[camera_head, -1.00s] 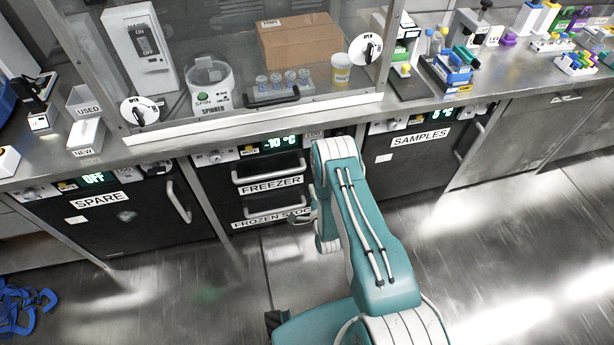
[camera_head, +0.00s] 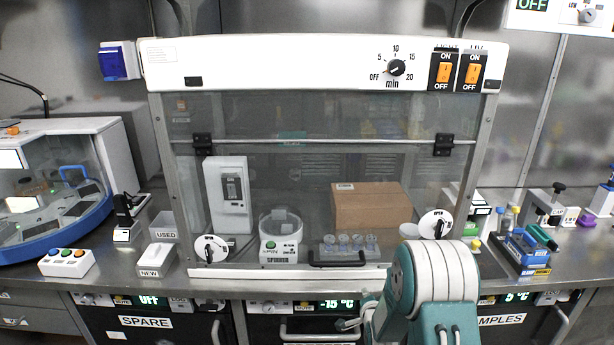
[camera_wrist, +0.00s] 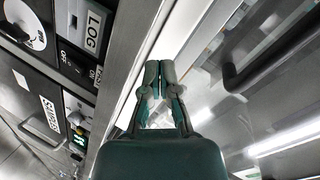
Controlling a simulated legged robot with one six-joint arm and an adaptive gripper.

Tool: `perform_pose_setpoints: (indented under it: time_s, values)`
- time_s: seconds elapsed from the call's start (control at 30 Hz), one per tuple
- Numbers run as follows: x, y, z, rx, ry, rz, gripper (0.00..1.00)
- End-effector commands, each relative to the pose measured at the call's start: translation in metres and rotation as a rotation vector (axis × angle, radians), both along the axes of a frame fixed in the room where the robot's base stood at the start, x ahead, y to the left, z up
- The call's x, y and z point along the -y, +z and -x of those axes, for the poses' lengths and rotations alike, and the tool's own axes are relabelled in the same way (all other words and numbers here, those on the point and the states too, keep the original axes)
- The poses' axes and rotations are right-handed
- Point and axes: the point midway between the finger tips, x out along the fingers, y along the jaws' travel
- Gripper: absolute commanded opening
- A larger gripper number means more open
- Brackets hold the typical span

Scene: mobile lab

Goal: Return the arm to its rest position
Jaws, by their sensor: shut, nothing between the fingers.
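My teal arm (camera_head: 432,285) rises from the bottom of the head view, right of centre, in front of the bench edge. It is folded, with its rounded white-banded joint uppermost. My gripper (camera_wrist: 160,72) shows in the wrist view with its two grey fingers together and nothing between them. It hangs beside the pale bench edge and the dark cabinet fronts, apart from them as far as I can tell. In the head view the gripper is mostly hidden by the arm and the frame's lower edge.
A glass-fronted cabinet (camera_head: 320,92) stands on the bench, with a cardboard box (camera_head: 371,206) and a spinner (camera_head: 281,232) inside. A blue rack (camera_head: 526,250) stands right, and a blue-rimmed machine (camera_head: 60,235) left. The SPARE door (camera_head: 146,322) and the SAMPLES door (camera_head: 502,321) are below.

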Motion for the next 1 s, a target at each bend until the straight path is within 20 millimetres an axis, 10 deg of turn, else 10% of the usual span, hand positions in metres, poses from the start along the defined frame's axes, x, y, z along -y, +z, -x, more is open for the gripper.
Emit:
perform_pose_setpoints:
  time_s: [0.47,1.0]
  values:
    - [-0.005,0.15,0.059,-0.231,0.145,0.315,0.0]
    - [-0.012,0.254,0.218,-0.484,0.403,0.617,0.0]
